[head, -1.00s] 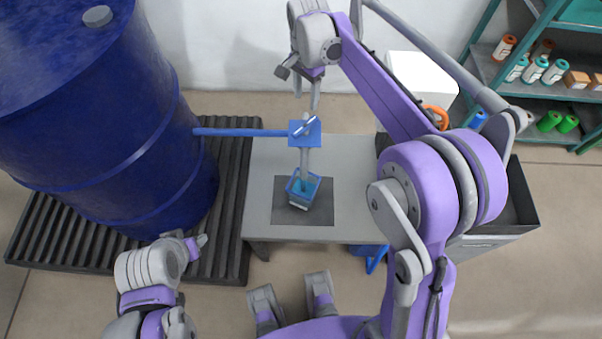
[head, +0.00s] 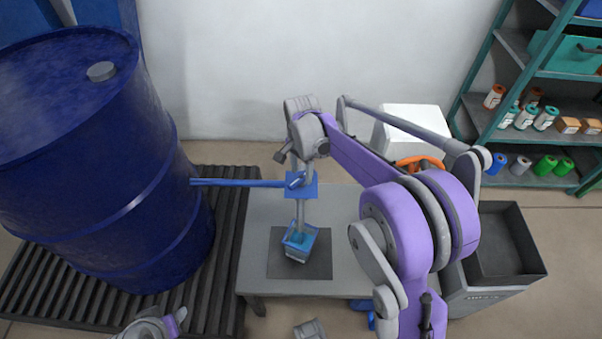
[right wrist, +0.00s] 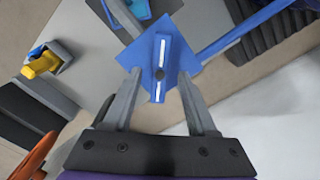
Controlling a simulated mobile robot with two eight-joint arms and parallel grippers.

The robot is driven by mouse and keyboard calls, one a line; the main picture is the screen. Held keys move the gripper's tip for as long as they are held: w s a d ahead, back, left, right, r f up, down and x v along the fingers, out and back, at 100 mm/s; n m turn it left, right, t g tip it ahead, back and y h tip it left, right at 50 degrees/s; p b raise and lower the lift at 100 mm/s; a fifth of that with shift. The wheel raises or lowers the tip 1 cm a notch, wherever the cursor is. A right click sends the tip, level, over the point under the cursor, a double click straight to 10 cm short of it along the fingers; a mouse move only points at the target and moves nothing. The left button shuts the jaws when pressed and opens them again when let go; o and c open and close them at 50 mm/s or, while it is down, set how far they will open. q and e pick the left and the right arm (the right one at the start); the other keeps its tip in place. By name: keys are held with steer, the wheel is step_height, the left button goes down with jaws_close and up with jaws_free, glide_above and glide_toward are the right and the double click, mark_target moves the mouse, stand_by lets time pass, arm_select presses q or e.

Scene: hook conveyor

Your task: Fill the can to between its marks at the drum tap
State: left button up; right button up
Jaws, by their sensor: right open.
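The blue drum (head: 95,160) stands at left, with a blue pipe (head: 240,183) running right to the tap (head: 302,188). The tap has a square blue plate and a narrow lever (right wrist: 160,68) with a pale stripe. The open can (head: 300,243), blue-rimmed with blue-teal inside, sits below the tap under a grey vertical piece. Its marks are too small to read, and I cannot tell whether liquid runs. My right gripper (right wrist: 160,80) is open, one finger on each side of the lever, apparently not gripping it. My left gripper (head: 165,324) is partly cut off at the bottom edge.
The can stands on a dark mat (head: 318,262) on a grey table (head: 345,220). A black ribbed pallet (head: 225,270) lies under the drum. A dark open bin (head: 505,255) and a white box with an orange ring (head: 418,162) are at right. Stocked shelves (head: 540,140) stand behind.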

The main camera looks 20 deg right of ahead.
steer(key=shift+f, duration=0.45)
jaws_close()
stand_by(0.3)
steer(key=m, duration=0.8)
steer(key=shift+m, duration=0.3)
stand_by(0.3)
